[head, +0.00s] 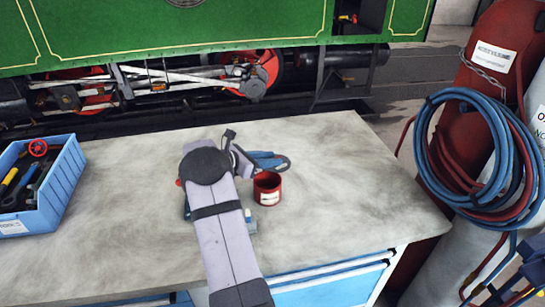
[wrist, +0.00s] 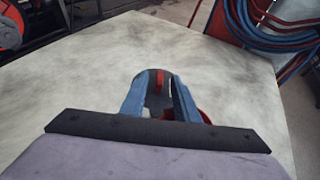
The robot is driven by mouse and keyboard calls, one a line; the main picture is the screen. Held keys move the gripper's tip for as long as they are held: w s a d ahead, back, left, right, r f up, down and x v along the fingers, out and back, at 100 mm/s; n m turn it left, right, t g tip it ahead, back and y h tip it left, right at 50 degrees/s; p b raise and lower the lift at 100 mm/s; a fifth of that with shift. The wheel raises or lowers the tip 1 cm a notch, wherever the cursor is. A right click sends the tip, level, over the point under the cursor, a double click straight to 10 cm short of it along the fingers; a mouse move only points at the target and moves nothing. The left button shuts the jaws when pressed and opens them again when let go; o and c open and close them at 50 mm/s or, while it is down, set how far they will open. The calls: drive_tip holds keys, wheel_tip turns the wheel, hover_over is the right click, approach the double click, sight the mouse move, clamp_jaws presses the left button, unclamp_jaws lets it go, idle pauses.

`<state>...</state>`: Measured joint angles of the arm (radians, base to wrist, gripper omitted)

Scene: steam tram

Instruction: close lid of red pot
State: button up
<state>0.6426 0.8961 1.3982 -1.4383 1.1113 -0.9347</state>
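The red pot (head: 267,190) stands upright on the bench with its top uncovered and dark inside. In the wrist view a small part of its red side (wrist: 204,116) shows behind the right finger. My gripper (head: 284,163) is low over the bench, just behind the pot in the head view. In the wrist view its blue fingers (wrist: 158,84) are apart. A dark round piece with a red strip, apparently the lid (wrist: 160,80), lies between them. The strip looks clear of both fingers. The lid is not clearly visible in the head view.
The grey bench top (head: 350,170) is mostly clear. A blue tool crate (head: 62,190) stands at its left. A green steam tram (head: 180,30) is behind the bench. Coiled hoses (head: 430,150) hang on gas cylinders to the right.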

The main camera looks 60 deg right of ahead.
drive_tip(key=shift+s+d+f, duration=0.2)
drive_tip(key=shift+d+f, duration=0.05)
drive_tip(key=shift+d, duration=0.35)
clamp_jaws()
drive_tip(key=shift+s+a+m+g+y, duration=0.15)
drive_tip(key=shift+m+g+y, duration=0.1)
drive_tip(key=shift+m+g, duration=0.35)
drive_tip(key=shift+s+d+m+g+y, duration=0.1)
drive_tip(key=shift+m+g+y, duration=0.15)
drive_tip(key=shift+m+g, duration=0.3)
drive_tip(key=shift+s+a+m+g+y+b, duration=0.2)
drive_tip(key=shift+m+g+y+b, duration=0.25)
drive_tip(key=shift+m+g+y, duration=0.4)
drive_tip(key=shift+s+a+m+g, duration=0.1)
drive_tip(key=shift+m+g, duration=0.2)
